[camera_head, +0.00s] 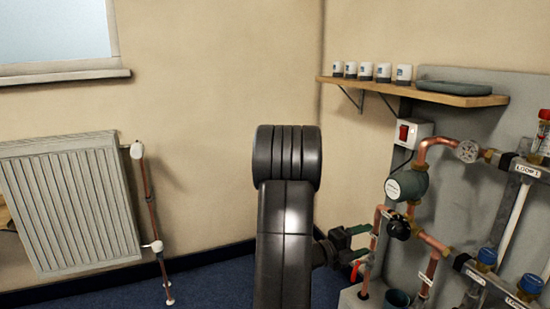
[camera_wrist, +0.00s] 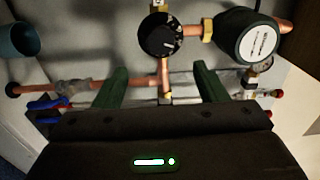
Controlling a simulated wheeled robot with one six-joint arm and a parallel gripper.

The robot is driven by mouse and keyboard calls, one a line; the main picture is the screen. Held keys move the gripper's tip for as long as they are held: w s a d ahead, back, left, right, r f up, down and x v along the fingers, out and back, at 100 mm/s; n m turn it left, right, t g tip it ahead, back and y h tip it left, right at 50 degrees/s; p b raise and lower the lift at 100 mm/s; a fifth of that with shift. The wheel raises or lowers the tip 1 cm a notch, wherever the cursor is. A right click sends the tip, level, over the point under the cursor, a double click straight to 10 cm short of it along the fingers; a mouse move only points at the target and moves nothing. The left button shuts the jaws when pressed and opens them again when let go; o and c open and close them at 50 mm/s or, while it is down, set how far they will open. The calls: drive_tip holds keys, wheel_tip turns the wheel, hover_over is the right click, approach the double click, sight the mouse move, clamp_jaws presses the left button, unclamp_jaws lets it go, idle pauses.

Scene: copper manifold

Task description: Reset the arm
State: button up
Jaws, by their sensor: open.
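My arm, dark and jointed, stands up in the middle of the head view. My gripper (camera_head: 357,243) points right from it, toward the copper manifold (camera_head: 432,241). In the wrist view the two green fingers of my gripper (camera_wrist: 160,80) are spread apart with nothing held. A copper pipe (camera_wrist: 166,83) shows between them in the picture; I cannot tell how far beyond the fingertips it is. A black dial (camera_wrist: 160,37) and a round dark green pump (camera_wrist: 248,38) lie ahead. The pump also shows in the head view (camera_head: 407,184).
A wooden shelf (camera_head: 425,94) with several white cups and a grey tray is above the manifold. A red switch box (camera_head: 405,133) hangs below it. A teal cup (camera_head: 397,299) stands low near the manifold.

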sight(392, 230)
drive_tip(key=b+x, duration=0.2)
drive_tip(key=x, duration=0.9)
drive_tip(key=shift+w+d+b, duration=0.15)
drive_tip(key=shift+d+b, duration=0.15)
drive_tip(key=shift+b, duration=0.1)
drive_tip(key=shift+a+r+n, duration=0.15)
drive_tip(key=shift+a+n, duration=0.1)
drive_tip(key=shift+n, duration=0.75)
drive_tip(key=n+p, duration=0.1)
drive_tip(key=n, duration=0.1)
drive_tip(key=shift+r+n+p, duration=0.1)
drive_tip(key=shift+n+p, duration=0.2)
drive_tip(key=shift+p, duration=0.05)
drive_tip(key=n+p, duration=0.2)
drive_tip(key=shift+n+p, duration=0.3)
drive_tip(key=shift+n, duration=0.1)
drive_tip(key=n+p, duration=0.4)
drive_tip(key=p, duration=0.1)
drive_tip(key=shift+r+n, duration=0.1)
drive_tip(key=shift+n, duration=0.2)
drive_tip(key=n+p, duration=0.4)
drive_tip(key=p, duration=0.1)
drive_tip(key=shift+f+v, duration=0.15)
drive_tip(key=shift+v, duration=0.5)
drive_tip(key=shift+f+v, duration=0.15)
drive_tip(key=shift+v, duration=0.55)
